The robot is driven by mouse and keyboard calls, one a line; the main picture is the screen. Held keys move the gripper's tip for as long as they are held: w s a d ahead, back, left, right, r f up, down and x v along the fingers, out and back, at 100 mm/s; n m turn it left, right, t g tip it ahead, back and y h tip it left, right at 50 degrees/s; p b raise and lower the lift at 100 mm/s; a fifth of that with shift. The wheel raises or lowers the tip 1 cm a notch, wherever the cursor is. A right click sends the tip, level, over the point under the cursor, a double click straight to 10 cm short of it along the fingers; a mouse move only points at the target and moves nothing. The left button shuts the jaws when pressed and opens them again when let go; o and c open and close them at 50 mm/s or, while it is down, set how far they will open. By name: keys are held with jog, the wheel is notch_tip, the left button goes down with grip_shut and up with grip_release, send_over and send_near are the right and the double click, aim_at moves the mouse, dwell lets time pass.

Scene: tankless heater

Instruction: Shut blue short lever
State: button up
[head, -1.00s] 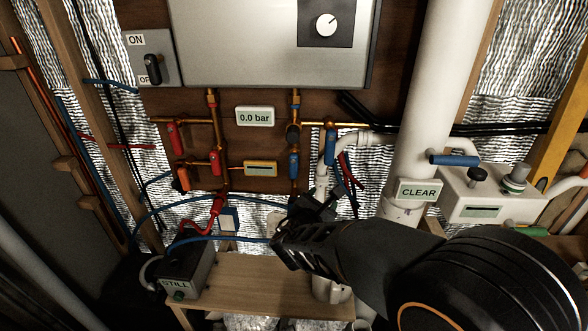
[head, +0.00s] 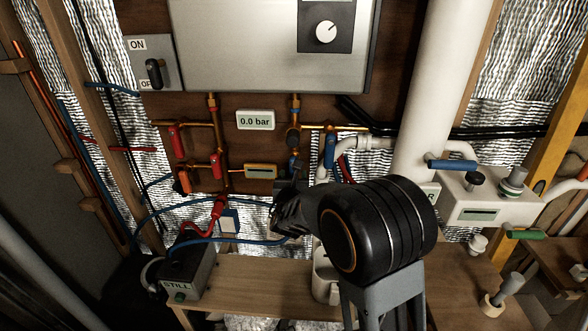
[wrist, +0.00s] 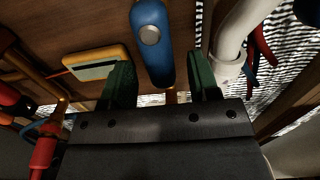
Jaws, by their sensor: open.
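The short blue lever (wrist: 152,45) hangs nearly vertical on its brass pipe, right of the small yellow meter (wrist: 95,67). In the wrist view its lower end lies between the green fingers of my gripper (wrist: 161,78), with gaps on both sides. My gripper is open and holds nothing; I cannot tell how deep the lever sits between the fingers. In the head view the lever (head: 294,166) shows just above my gripper (head: 290,188), which hides part of that area.
A longer blue lever (head: 330,150) hangs close on the right, beside a white pipe (head: 355,143). Red levers (head: 217,166) and the yellow meter (head: 261,171) are left. The grey heater box (head: 240,45) is above. A wooden bench (head: 235,275) is below.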

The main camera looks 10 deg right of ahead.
jog(key=shift+p+x, duration=0.3)
jog(key=shift+x, duration=1.65)
jog(key=shift+c, duration=0.4)
grip_shut()
